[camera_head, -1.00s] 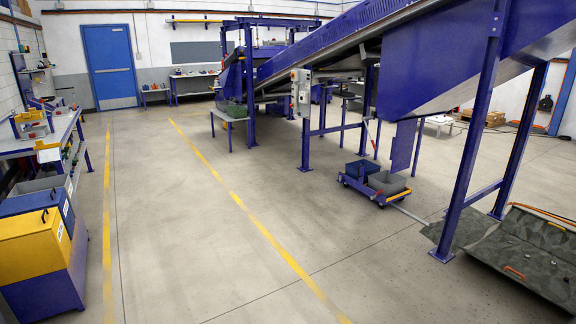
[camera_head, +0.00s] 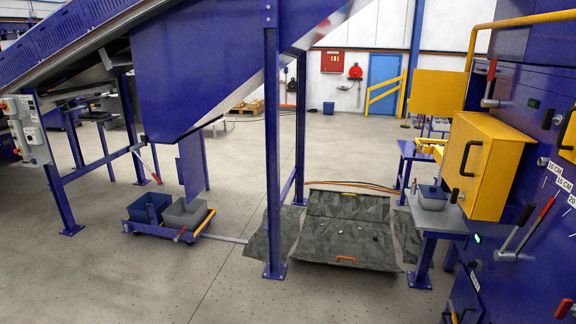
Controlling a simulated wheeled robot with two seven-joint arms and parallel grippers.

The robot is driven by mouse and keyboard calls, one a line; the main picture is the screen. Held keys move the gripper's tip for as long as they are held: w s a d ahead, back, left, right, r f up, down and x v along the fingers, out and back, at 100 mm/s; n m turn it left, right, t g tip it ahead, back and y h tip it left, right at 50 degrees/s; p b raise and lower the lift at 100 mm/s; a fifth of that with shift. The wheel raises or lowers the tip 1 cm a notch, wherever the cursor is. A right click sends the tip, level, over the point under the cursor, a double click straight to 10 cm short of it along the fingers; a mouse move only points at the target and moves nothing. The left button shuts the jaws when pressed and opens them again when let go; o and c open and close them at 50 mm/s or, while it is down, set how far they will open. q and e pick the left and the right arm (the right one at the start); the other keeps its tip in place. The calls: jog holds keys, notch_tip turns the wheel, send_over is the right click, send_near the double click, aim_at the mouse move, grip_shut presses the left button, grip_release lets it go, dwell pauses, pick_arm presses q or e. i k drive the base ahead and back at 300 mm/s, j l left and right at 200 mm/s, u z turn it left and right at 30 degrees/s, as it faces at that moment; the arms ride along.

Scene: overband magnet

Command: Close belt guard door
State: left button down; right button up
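No part is marked as the belt guard door, and I cannot tell for certain which one it is. A yellow box-like cover (camera_head: 478,165) with a black handle (camera_head: 470,158) sticks out from the blue machine (camera_head: 530,225) at the right. A flat yellow panel (camera_head: 437,97) stands behind it. A blue panel (camera_head: 192,165) hangs below the chute of the inclined conveyor (camera_head: 80,40), left of centre. Neither of my grippers is in view.
A blue post (camera_head: 272,150) stands in front. A grey mat or sheet (camera_head: 340,230) with orange handles lies on the floor. A cart (camera_head: 165,225) holds two bins. A small table (camera_head: 430,220) carries a grey container (camera_head: 431,198). Levers (camera_head: 525,225) project from the machine. Front floor is clear.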

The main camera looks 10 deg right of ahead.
aim_at(437, 92)
jog(key=i+l+z, duration=0.2)
jog(key=i+z, duration=0.65)
jog(key=i, duration=0.25)
jog(key=i+j+z, duration=0.25)
jog(key=i+z, duration=0.2)
jog(key=i+j+z, duration=0.45)
jog(key=i+l, duration=0.1)
jog(key=i, duration=0.05)
